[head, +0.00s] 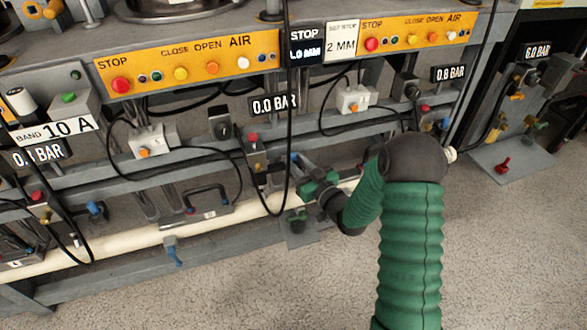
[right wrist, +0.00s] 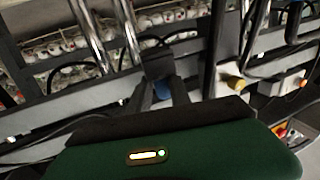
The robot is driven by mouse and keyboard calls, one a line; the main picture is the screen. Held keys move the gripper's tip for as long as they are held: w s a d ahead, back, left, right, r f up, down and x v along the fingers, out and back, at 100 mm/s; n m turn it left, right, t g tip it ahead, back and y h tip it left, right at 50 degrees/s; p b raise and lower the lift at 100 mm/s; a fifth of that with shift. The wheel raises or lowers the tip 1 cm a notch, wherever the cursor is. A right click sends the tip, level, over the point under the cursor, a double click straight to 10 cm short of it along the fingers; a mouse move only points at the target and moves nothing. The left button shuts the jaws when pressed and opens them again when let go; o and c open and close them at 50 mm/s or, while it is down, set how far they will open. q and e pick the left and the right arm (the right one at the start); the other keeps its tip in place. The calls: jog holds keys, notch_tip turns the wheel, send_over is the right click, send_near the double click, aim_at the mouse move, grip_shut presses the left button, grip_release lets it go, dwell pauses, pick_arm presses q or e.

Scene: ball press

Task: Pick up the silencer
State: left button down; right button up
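I cannot tell for sure which part is the silencer. A small blue part (right wrist: 162,90) shows between the dark fingers of my right gripper in the right wrist view. A brass-yellow fitting (right wrist: 235,83) sits to the right of it. In the head view my right gripper (head: 301,170) reaches in at the lower rail of the machine, among small fittings, with a blue part (head: 294,164) by its tip. The fingers are apart around the blue part in the wrist view, but whether they touch it is unclear. My left gripper is not in view.
A red-topped valve (head: 253,143) and a black hanging cable (head: 288,100) are close left of the gripper. A cream pipe (head: 140,240) runs along the rail. A plate with a red-handled valve (head: 502,164) lies at right. The speckled floor (head: 290,290) is clear.

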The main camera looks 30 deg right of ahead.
jog(key=shift+w, duration=0.65)
jog(key=shift+a, duration=0.1)
grip_shut()
jog(key=shift+r, duration=0.15)
